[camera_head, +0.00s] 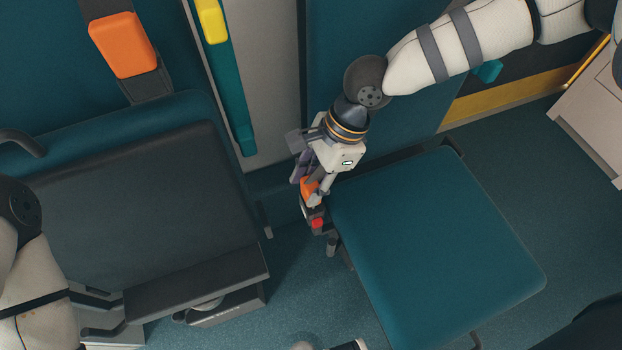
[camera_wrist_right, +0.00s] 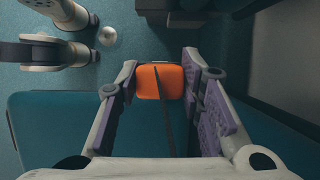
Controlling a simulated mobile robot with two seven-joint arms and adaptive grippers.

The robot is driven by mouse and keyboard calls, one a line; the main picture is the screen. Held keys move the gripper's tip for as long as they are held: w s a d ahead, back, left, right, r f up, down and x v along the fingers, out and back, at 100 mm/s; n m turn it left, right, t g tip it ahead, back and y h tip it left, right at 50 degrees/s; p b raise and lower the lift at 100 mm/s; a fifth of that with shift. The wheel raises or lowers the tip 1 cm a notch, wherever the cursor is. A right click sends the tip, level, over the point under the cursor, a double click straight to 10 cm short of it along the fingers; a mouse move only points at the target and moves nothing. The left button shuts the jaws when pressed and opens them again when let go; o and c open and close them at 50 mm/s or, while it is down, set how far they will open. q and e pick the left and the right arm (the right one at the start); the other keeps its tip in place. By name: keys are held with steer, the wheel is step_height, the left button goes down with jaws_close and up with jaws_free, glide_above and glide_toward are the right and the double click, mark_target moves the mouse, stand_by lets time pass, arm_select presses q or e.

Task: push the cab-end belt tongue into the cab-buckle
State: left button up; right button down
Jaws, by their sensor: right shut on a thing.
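My right gripper (camera_head: 311,194) reaches down at the left edge of the teal seat. It is shut on the orange belt tongue (camera_head: 308,186), whose orange body also shows between the fingers in the right wrist view (camera_wrist_right: 162,81). A thin dark strip runs over the orange body in that view. The dark cab-buckle with a red button (camera_head: 317,223) is just below the fingertips, beside the seat. The tongue and buckle look very close; I cannot tell whether they touch or the tongue is inside. The buckle is hidden in the wrist view. My left gripper is not identifiable; only its arm shows at left.
The teal seat (camera_head: 435,250) lies right of the gripper. A dark seat (camera_head: 140,215) stands left, with floor between. An orange block (camera_head: 122,44) and a yellow one (camera_head: 212,20) are at the upper left. A pale cabinet (camera_head: 590,120) is at the right edge.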

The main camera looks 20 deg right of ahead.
steer(key=shift+f, duration=0.5)
steer(key=c, duration=1)
jaws_free()
steer(key=v, duration=1.2)
